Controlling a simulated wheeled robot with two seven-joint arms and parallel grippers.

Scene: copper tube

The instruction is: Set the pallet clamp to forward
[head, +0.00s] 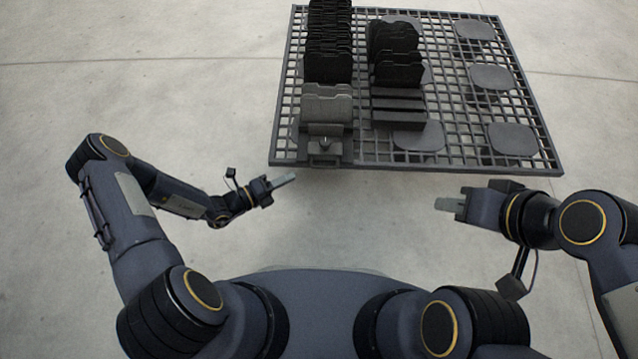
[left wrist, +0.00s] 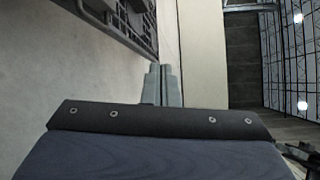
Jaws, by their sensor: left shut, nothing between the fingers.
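The pallet clamp (head: 325,147) is a small dark grey block with a knob-like part on top, at the near left edge of the grid pallet (head: 470,163). A lighter grey slotted block stands just behind it. The clamp's exact setting is too small to tell. My left gripper (head: 288,180) is shut and empty, below and left of the clamp and apart from it. Its fingers lie together in the left wrist view (left wrist: 162,84), with the pallet's edge (left wrist: 120,35) at upper left. My right gripper (head: 447,204) is in front of the pallet; its finger gap is unclear.
Black slotted plates (head: 328,50) stand in a row behind the clamp, with a second black stack (head: 395,55) to the right. Flat grey pads (head: 490,77) lie on the pallet's right side. The floor (head: 345,215) between my grippers and the pallet is clear.

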